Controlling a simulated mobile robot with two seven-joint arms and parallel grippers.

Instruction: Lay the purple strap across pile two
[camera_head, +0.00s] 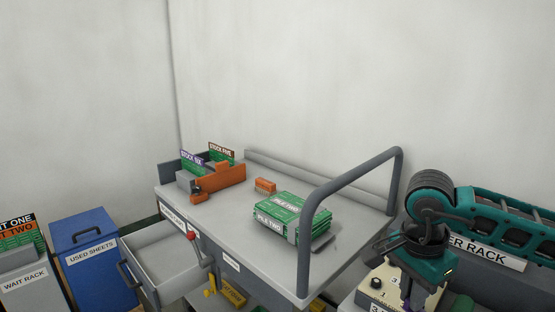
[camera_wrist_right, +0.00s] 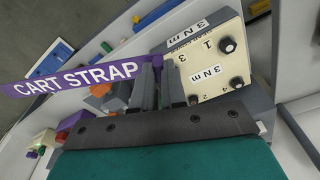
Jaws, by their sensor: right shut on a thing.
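The purple strap (camera_wrist_right: 75,78), lettered "CART STRAP", stretches out to the left from my right gripper (camera_wrist_right: 160,78) in the right wrist view. The right gripper is shut on it near one end. In the head view, my right gripper (camera_head: 407,292) points down at the lower right, above the beige box; most of the strap is hidden there. Pile two (camera_head: 290,214), a stack of green packs labelled "PILE TWO", lies on the grey cart top (camera_head: 225,220), left of and apart from my right gripper. My left gripper is not in view.
A grey tubular rail (camera_head: 350,185) rises between pile two and my right arm. The beige box with black knobs (camera_wrist_right: 205,62) is close below the gripper. Stock holders (camera_head: 215,172) and a small orange block (camera_head: 265,185) share the cart top. An open drawer (camera_head: 160,255) juts out.

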